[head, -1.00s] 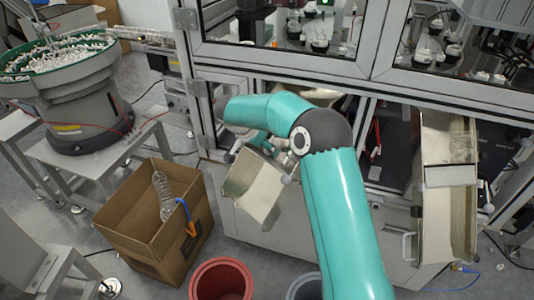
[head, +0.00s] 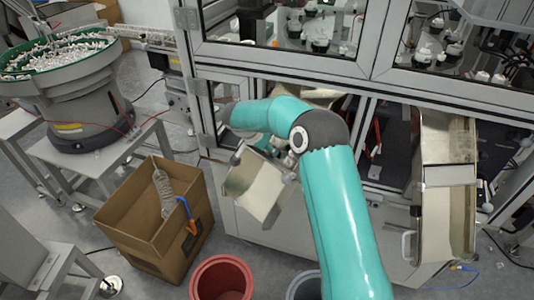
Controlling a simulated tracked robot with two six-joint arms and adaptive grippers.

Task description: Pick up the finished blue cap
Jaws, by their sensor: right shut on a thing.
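My right arm, teal with dark joints, reaches in from the bottom and bends left at the cabinet's opening. My right gripper (head: 281,160) is small and mostly hidden behind the arm, just above the left metal chute (head: 252,193). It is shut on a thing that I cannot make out. No blue cap can be told apart in the head view. My left gripper is not in view.
A red bin (head: 221,277) and a grey bin (head: 304,287) are in front. A second chute (head: 449,215) hangs at right. Window frames border the arm.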

